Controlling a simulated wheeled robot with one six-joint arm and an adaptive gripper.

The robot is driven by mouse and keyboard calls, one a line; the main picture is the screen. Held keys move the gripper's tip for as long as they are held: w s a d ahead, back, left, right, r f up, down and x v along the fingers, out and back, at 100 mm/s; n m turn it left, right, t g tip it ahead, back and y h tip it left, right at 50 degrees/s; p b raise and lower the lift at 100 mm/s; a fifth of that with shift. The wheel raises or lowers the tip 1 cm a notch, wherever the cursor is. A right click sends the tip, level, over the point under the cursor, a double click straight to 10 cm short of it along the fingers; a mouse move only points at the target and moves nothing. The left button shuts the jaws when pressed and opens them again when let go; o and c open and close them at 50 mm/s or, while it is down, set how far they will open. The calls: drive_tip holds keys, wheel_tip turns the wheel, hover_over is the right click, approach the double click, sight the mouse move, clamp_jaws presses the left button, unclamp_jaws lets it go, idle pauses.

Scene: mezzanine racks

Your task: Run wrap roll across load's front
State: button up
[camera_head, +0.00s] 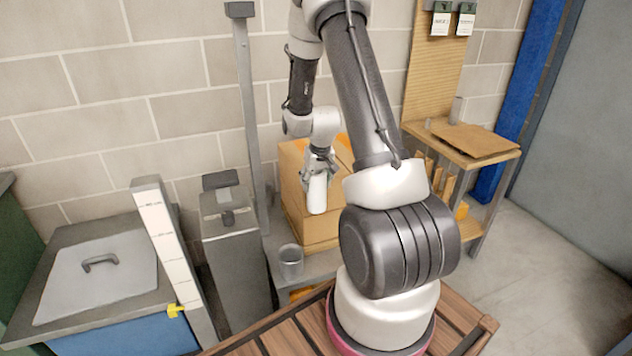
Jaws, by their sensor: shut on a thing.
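The load is a tan cardboard box (312,228) with orange on its top, standing on a grey surface beyond my arm. My gripper (318,178) points downward in front of the box's near face. It is shut on a white wrap roll (317,195), which hangs upright below the fingers. I cannot tell whether the roll touches the box. My own arm hides the box's right side.
A metal cup (290,262) stands before the box. A grey post (245,110) and a grey pedestal (235,245) are to the left, with a measuring post (172,250) and lidded bin (98,275) further left. A wooden bench (470,145) is at right.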

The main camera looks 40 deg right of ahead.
drive_tip(key=shift+s+d, duration=0.2)
drive_tip(key=shift+d, duration=0.75)
drive_tip(key=shift+s+d, duration=0.15)
drive_tip(key=shift+d, duration=0.85)
drive_tip(key=shift+s+d, duration=0.2)
drive_tip(key=shift+d, duration=0.75)
drive_tip(key=shift+s+d, duration=0.3)
drive_tip(key=shift+d, duration=0.6)
drive_tip(key=shift+s+d, duration=0.25)
drive_tip(key=shift+d, duration=0.7)
drive_tip(key=shift+s+d, duration=0.3)
drive_tip(key=shift+d, duration=0.6)
drive_tip(key=shift+s+d, duration=0.4)
drive_tip(key=shift+d, duration=1.55)
drive_tip(key=shift+s+d, duration=0.4)
drive_tip(key=shift+d, duration=1.5)
drive_tip(key=shift+s+d, duration=0.4)
drive_tip(key=shift+d, duration=1.55)
drive_tip(key=shift+s+d, duration=0.25)
drive_tip(key=shift+d, duration=0.65)
drive_tip(key=shift+s+d, duration=0.25)
drive_tip(key=shift+d, duration=0.6)
drive_tip(key=shift+s+d, duration=0.25)
drive_tip(key=shift+d, duration=0.65)
drive_tip(key=w+a, duration=0.3)
drive_tip(key=a, duration=1.1)
drive_tip(key=shift+w+a, duration=0.15)
drive_tip(key=shift+w, duration=0.05)
